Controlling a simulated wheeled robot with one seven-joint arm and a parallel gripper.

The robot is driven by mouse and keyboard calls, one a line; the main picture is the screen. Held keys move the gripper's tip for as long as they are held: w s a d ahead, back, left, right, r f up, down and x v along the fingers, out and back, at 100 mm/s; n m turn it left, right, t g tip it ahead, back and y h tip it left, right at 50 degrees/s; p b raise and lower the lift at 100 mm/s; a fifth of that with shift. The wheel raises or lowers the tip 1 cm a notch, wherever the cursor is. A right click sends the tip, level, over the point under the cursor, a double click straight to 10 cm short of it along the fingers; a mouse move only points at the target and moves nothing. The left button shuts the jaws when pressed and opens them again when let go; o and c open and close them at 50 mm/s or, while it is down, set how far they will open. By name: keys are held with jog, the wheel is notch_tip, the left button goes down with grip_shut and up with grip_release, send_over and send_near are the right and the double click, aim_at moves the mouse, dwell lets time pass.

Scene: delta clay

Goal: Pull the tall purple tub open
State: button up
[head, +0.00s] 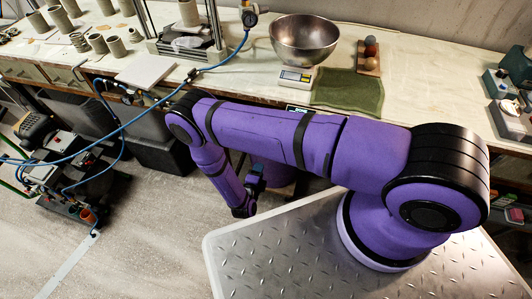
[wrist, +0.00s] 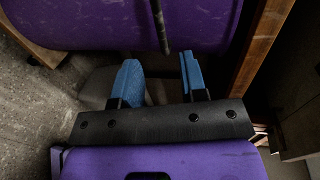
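The workbench (head: 255,88) runs above, carrying a steel bowl (head: 304,38), a scale (head: 297,78) and a green cloth (head: 347,93). Dark bins (head: 160,155) stand under it at left. The floor is open at front left.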

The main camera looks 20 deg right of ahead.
jog(key=x, duration=1)
jog(key=shift+w+d, duration=0.2)
jog(key=shift+w, duration=0.1)
jog(key=shift+f, duration=0.1)
grip_shut()
